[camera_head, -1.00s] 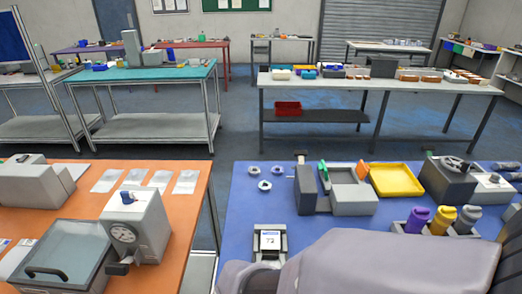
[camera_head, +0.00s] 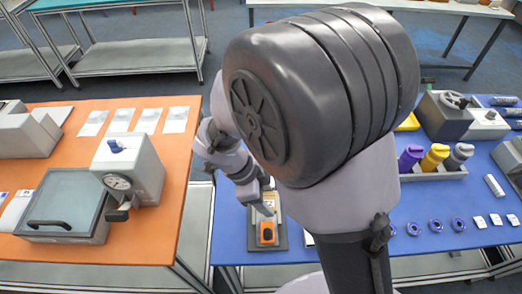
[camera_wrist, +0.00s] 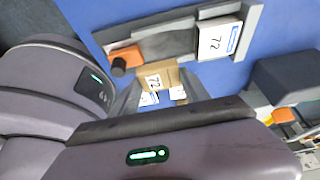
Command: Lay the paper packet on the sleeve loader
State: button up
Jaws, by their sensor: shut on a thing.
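In the wrist view a brown paper packet (camera_wrist: 172,77) with a white label reading 72 is between the fingers of my gripper (camera_wrist: 160,98), which is shut on it. Just beyond it lies a grey device, which I take as the sleeve loader (camera_wrist: 168,43). It has an orange block and dark knob at one end and a white card reading 72 at the other. The packet looks apart from it, though the gap is hard to judge. In the head view my gripper (camera_head: 264,200) is over the loader (camera_head: 282,241), partly hidden by my arm.
The blue table (camera_head: 231,226) carries purple, yellow and grey bottles (camera_head: 434,157) in a rack, blue rings (camera_head: 435,226) and white pieces at right. The orange table (camera_head: 160,185) with a dial machine (camera_head: 128,168) stands left, across a gap. My arm hides the blue table's middle.

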jog(key=shift+w+a, duration=0.15)
jog(key=shift+w, duration=0.4)
jog(key=shift+w+f, duration=0.1)
jog(key=shift+f, duration=0.25)
notch_tip(320, 180, down, 3)
jog(key=shift+b, duration=0.55)
jog(key=shift+f+b, duration=0.6)
jog(key=shift+b, duration=0.35)
jog(key=o, duration=1.6)
jog(key=shift+r, duration=0.1)
jog(key=shift+c, duration=0.2)
